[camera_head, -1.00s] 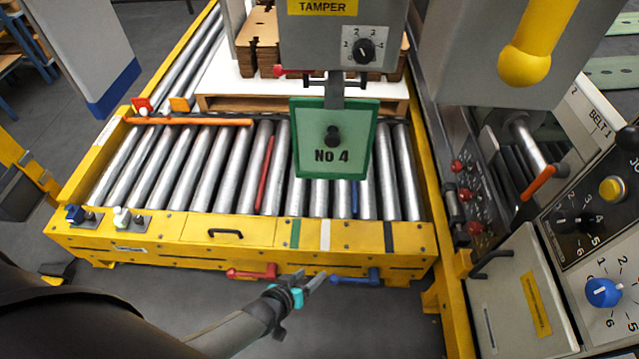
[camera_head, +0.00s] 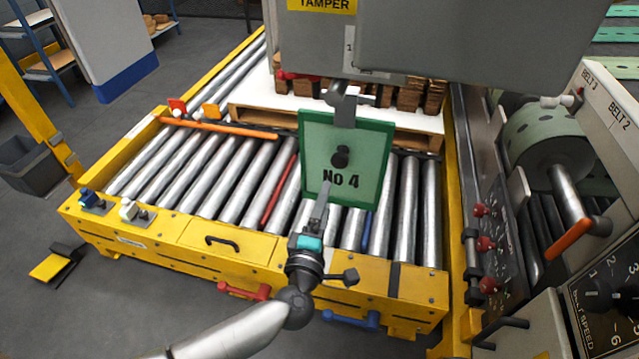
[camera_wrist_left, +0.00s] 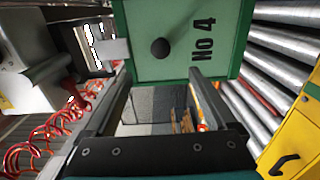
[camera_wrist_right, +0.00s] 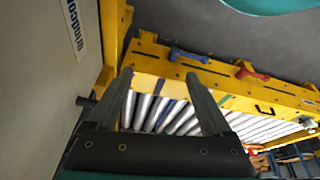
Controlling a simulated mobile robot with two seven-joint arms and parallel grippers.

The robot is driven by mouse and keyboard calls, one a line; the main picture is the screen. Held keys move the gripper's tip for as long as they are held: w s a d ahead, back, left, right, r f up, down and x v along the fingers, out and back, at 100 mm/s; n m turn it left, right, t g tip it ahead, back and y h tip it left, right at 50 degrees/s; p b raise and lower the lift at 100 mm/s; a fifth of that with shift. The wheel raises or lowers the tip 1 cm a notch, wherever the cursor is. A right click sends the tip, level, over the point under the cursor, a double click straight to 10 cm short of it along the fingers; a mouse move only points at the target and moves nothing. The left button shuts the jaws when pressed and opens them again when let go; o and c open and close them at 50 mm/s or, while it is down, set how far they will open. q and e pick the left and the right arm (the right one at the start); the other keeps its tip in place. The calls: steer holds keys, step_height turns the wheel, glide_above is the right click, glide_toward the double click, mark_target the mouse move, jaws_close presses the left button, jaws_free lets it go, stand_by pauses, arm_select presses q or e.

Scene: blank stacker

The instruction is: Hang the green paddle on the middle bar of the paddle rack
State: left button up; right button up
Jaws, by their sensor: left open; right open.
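The green paddle (camera_head: 322,135), marked No 4 with a black knob, hangs from a grey hook (camera_head: 345,105) under the tamper box. My left gripper (camera_head: 322,195) is at the paddle's lower edge, in front of it. In the left wrist view the paddle (camera_wrist_left: 180,62) fills the top middle, beyond the open left fingers (camera_wrist_left: 160,78); I cannot tell whether they touch it. My right gripper (camera_wrist_right: 157,82) is open and empty, seen only in the right wrist view. I cannot make out a paddle rack with a middle bar.
A yellow-framed roller conveyor (camera_head: 215,170) lies beneath and behind the paddle, with a wooden pallet (camera_head: 255,118) at its back. The tamper box (camera_head: 440,40) overhangs the paddle. A control panel (camera_head: 600,280) stands at the right. Red coiled hoses (camera_wrist_left: 45,140) show in the left wrist view.

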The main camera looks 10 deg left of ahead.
mark_target(339, 164)
arm_select(q)
steer(key=w+b, duration=0.3)
steer(key=w, duration=0.5)
steer(key=shift+w, duration=0.3)
steer(key=shift+w+f+b, duration=0.1)
steer(key=shift+w+b, duration=0.25)
steer(key=shift+w, duration=1.6)
arm_select(e)
step_height(339, 164, up, 5)
steer(key=w+a+t+y, duration=0.1)
steer(key=w+a+t, duration=0.1)
steer(key=t, duration=0.1)
steer(key=shift+w+a+r, duration=0.15)
steer(key=shift+w+a, duration=0.2)
steer(key=shift+w, duration=0.05)
steer(key=shift+r, duration=0.1)
arm_select(q)
jaws_close()
